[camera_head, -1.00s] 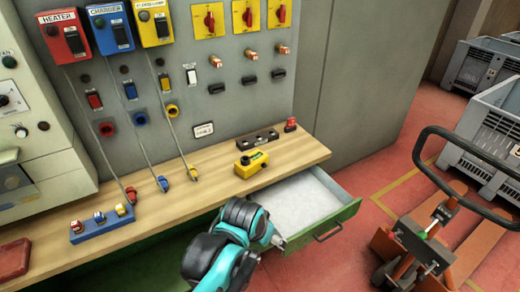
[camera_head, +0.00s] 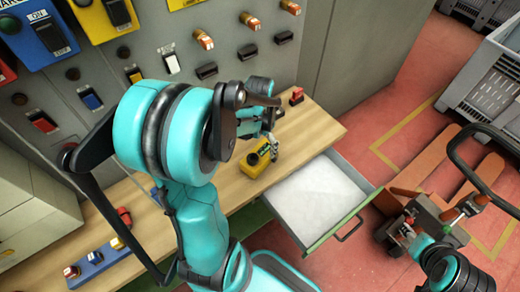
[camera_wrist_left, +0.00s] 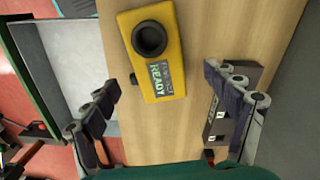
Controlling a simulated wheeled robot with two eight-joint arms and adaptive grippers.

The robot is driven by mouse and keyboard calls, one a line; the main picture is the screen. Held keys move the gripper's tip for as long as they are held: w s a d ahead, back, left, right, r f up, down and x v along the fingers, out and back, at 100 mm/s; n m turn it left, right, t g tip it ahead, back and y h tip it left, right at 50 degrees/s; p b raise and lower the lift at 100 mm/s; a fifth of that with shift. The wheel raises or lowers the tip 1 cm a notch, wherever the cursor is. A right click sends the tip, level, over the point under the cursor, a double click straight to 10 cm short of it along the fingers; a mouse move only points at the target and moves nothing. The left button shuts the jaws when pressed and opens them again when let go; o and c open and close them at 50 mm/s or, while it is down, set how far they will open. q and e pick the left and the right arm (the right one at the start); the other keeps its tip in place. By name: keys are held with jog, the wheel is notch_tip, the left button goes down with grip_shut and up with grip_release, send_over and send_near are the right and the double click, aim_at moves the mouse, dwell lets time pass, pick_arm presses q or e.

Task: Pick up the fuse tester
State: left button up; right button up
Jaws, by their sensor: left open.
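The fuse tester (camera_head: 255,163), a yellow box with a round black socket and a READY label, lies on the wooden bench near its front edge. It shows large in the left wrist view (camera_wrist_left: 163,70). My left gripper (camera_head: 270,146) is over the bench just behind the tester, seen from above. In the left wrist view its open fingers (camera_wrist_left: 162,78) stand on either side of the tester with gaps, and nothing is held. My right arm shows at the lower right, by the pallet truck; its finger state is unclear.
A dark block (camera_wrist_left: 222,115) lies beside the tester, near a left finger. The open drawer (camera_head: 352,215) juts out below the bench. A blue holder (camera_head: 98,262) stands at the bench's left. An orange pallet truck (camera_head: 440,165) stands right. The grey panel rises behind.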

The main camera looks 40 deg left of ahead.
aim_at(260, 154)
pick_arm(q)
jog(key=f+b, duration=0.1)
jog(key=f, duration=0.2)
jog(key=f+b, duration=0.1)
jog(key=f, duration=0.2)
jog(key=shift+s+d+f+b, duration=0.15)
jog(key=shift+s+f+b, duration=0.05)
jog(key=shift+f+b, duration=0.15)
jog(key=shift+c, duration=0.3)
jog(key=c, duration=1.5)
